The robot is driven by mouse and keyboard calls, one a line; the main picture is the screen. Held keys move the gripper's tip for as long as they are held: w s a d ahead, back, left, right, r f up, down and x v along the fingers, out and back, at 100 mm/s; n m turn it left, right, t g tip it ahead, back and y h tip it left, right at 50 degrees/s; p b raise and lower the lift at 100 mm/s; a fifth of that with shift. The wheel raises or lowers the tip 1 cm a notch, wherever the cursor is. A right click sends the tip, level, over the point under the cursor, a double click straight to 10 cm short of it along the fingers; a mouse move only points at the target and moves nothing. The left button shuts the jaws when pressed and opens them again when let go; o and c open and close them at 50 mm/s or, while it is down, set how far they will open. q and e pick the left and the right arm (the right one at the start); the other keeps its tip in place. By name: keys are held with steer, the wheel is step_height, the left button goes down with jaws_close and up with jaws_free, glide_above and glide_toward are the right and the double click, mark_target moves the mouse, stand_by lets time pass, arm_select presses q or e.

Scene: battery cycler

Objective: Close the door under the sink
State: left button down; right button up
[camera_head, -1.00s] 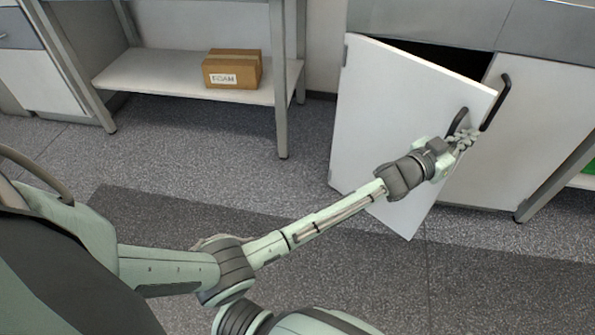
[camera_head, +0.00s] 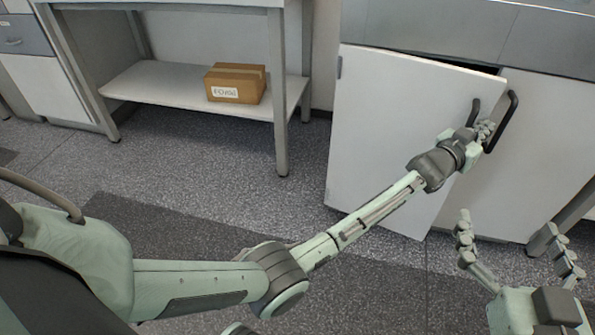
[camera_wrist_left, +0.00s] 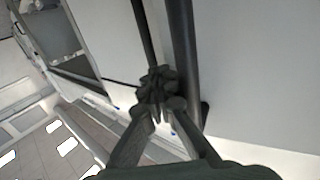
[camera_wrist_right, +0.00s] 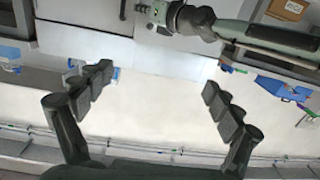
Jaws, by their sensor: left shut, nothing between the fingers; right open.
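The left cabinet door (camera_head: 385,130) under the sink is white and stands slightly ajar, with a narrow dark gap along its top. Its black handle (camera_head: 473,112) is near its free edge, beside the handle (camera_head: 505,120) of the shut right door (camera_head: 545,135). My left gripper (camera_head: 487,130) is shut and empty, its fingertips close to the two handles. In the left wrist view the fingers (camera_wrist_left: 157,88) meet right by the dark handle bars; contact is unclear. My right gripper (camera_head: 515,245) is open and empty, low in front of the right door; its spread fingers (camera_wrist_right: 158,95) show in the right wrist view.
A workbench (camera_head: 190,3) stands to the left, with a cardboard box (camera_head: 236,83) on its low shelf (camera_head: 150,80). The floor (camera_head: 190,165) before the cabinet is clear.

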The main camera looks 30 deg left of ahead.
mark_target(484, 119)
arm_select(q)
steer(key=w+b, duration=0.2)
steer(key=w, duration=0.1)
steer(key=shift+w+a, duration=0.15)
steer(key=shift+w, duration=0.25)
arm_select(e)
step_height(484, 119, up, 10)
steer(key=s+a+t+y, duration=0.2)
steer(key=t, duration=0.3)
steer(key=shift+s+a+y, duration=0.15)
steer(key=shift+s+y, duration=0.25)
arm_select(q)
steer(key=shift+a+r, duration=0.1)
